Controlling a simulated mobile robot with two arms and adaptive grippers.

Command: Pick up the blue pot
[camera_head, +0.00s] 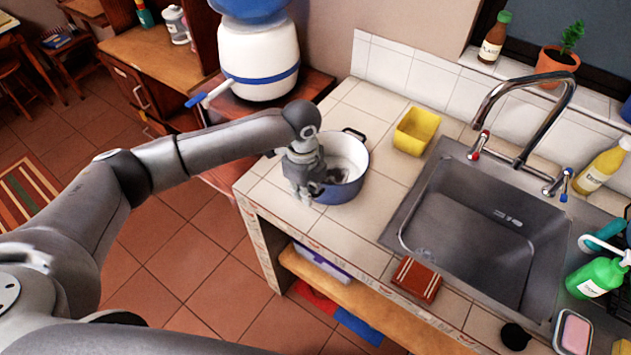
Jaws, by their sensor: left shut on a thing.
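The blue pot (347,188) has a white inside and a dark handle at its back rim. It stands upright on the tiled counter (300,226), near the counter's left end. My left gripper (306,192) is at the pot's left side, pointing down, and is shut on the pot at its near left rim. The gripper hides that part of the rim and any handle there. My right gripper is not in view.
A yellow container (416,131) stands right of the pot. The metal sink (480,225) and its faucet (524,110) are further right. A brown striped box (416,279) lies at the counter's front. A white and blue water dispenser (259,58) stands behind my left arm.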

